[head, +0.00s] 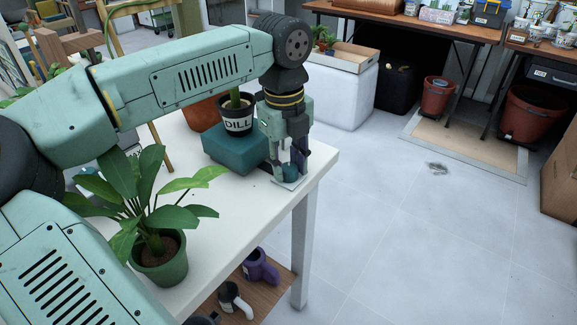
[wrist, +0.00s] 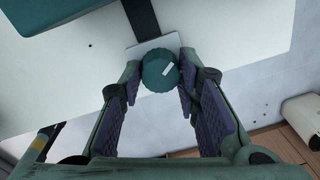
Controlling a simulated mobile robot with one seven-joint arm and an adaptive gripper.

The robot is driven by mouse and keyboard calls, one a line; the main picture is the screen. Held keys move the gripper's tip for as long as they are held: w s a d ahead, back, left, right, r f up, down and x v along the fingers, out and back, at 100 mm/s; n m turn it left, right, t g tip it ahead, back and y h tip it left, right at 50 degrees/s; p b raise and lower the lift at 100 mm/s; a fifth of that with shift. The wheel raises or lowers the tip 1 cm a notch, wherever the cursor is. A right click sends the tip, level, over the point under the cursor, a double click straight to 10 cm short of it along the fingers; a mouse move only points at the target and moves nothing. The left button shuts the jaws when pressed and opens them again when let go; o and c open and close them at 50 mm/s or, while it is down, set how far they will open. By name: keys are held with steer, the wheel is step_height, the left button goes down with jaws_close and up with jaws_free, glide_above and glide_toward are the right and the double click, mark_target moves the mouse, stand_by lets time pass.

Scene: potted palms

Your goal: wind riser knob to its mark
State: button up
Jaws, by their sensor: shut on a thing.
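The riser knob (wrist: 158,75) is a round teal knob with a white pointer line on its face, seen from above in the wrist view. It stands on a pale plate (wrist: 143,48) near the table edge, and in the head view the knob (head: 290,170) shows low between my fingers. My gripper (wrist: 160,82) points down with its two fingers on either side of the knob, shut on it. The teal riser (head: 236,148) stands just left of the gripper in the head view, bearing a dark pot labelled DILL (head: 238,118). I cannot make out the mark.
A leafy plant in a green pot (head: 160,262) stands on the white table (head: 222,226), left of the gripper. An orange pot (head: 201,114) is behind the riser. Purple and white watering cans (head: 261,267) sit on a lower shelf. Open floor lies to the right.

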steer(key=m, duration=1.2)
steer(key=shift+w+m+g, duration=0.1)
steer(key=shift+m+g, duration=0.2)
steer(key=shift+m, duration=0.1)
steer(key=m, duration=1.2)
steer(key=shift+d+p, duration=0.1)
steer(key=shift+p, duration=0.2)
steer(key=shift+m, duration=0.3)
steer(key=o, duration=1.2)
steer(key=shift+c, duration=0.2)
steer(key=shift+r, duration=0.15)
